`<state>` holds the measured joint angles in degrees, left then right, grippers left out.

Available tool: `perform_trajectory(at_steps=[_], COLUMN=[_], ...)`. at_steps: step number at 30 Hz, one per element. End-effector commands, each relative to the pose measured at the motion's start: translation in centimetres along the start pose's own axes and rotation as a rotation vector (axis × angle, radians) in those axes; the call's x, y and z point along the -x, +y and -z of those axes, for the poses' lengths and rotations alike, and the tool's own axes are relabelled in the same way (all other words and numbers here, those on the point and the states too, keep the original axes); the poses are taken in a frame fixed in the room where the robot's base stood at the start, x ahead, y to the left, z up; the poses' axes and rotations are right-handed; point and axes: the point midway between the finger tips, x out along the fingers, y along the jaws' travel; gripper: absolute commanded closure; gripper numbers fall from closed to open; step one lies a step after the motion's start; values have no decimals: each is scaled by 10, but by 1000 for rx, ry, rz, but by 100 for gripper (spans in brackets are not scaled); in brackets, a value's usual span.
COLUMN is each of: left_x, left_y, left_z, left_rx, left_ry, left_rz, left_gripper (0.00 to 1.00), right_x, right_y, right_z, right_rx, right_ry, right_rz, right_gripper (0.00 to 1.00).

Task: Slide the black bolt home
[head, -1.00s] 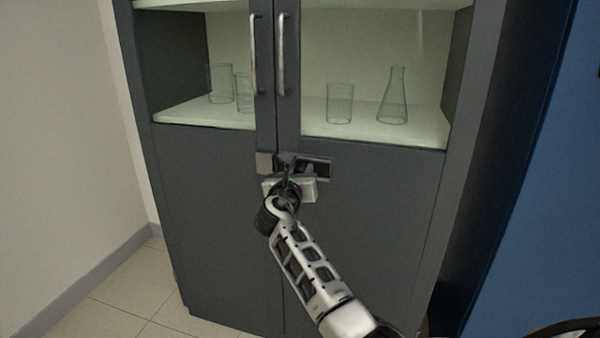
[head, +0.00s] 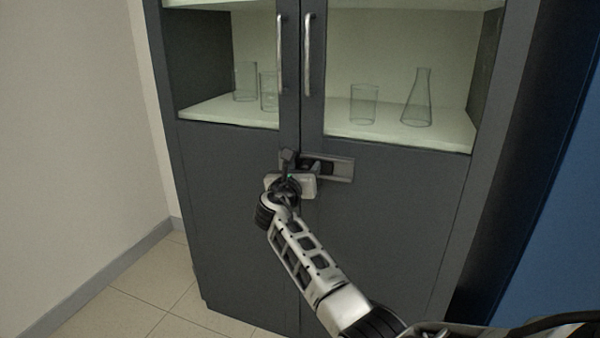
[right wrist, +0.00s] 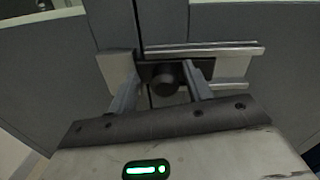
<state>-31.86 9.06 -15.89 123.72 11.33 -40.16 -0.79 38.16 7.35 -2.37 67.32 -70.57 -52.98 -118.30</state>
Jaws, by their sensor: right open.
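The black bolt (head: 320,168) shows in the head view in a pale rail (head: 346,170) on the right cabinet door, partly hidden by my gripper. In the right wrist view its round knob (right wrist: 165,79) stands out from a dark plate, whose left end is at the door seam, close beside a grey block (right wrist: 119,72) on the left door. My right gripper (head: 288,165) is open at the latch. In the right wrist view its two fingers (right wrist: 162,78) lie either side of the knob; I cannot tell if the right finger touches it. My left gripper is out of view.
The grey cabinet (head: 390,220) has two closed doors with upright metal handles (head: 307,55) above the latch. Glassware, including a flask (head: 417,100), stands on the shelf inside. A wall is at left and a blue panel (head: 550,190) at right.

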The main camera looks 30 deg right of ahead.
Motion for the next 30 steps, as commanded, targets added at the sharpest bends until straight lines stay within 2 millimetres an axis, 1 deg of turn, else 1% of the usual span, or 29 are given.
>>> perform_trajectory(at_steps=[2,5,8,15,18,21,25,30], left_x=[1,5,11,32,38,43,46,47], left_y=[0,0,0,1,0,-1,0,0], left_z=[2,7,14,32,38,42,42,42], left_rx=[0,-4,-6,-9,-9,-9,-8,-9], left_ry=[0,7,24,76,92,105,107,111], left_rz=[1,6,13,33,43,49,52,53], left_gripper=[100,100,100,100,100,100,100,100], right_x=[4,17,37,96,118,136,151,159], right_y=[0,0,0,0,1,0,1,1], right_z=[0,-1,-1,-1,-1,-1,0,0], right_rx=[1,1,1,0,-1,-1,-1,-1], right_ry=[0,0,2,2,2,2,1,-1], right_rz=[-1,-2,-3,-4,-4,-3,-3,-2], right_gripper=[50,50,50,50,50,50,50,50])
